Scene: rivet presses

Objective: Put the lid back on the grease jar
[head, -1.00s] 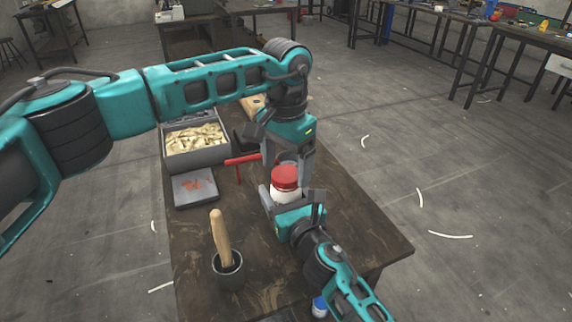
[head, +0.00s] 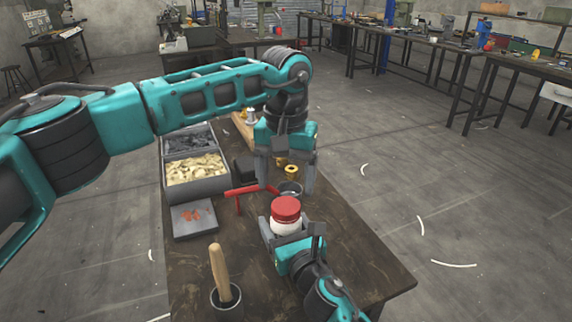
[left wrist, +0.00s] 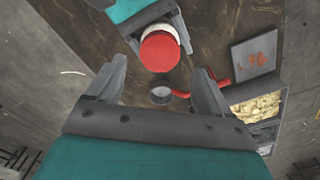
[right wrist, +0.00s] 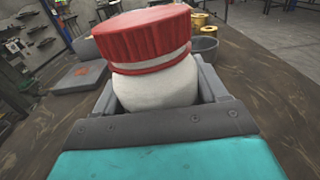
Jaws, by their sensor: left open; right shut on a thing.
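The grease jar (head: 288,228) has a white body and stands upright between the fingers of my right gripper (head: 291,234), which is shut on it. The red lid (head: 286,206) sits on top of the jar. In the right wrist view, the lid (right wrist: 146,38) covers the jar mouth, with a white band of jar (right wrist: 160,85) below it. I cannot tell whether it is fully tightened. My left gripper (head: 286,180) is open and empty, above and behind the jar. In the left wrist view the lid (left wrist: 160,52) lies beyond the open fingers, apart from them.
A red tool (head: 246,190) and a grey metal cup (head: 291,189) are behind the jar. A grey bin of pale pieces (head: 197,172) and a flat grey box (head: 194,218) stand left. A dark pot (head: 226,298) with a wooden handle is front left. The table's right side is clear.

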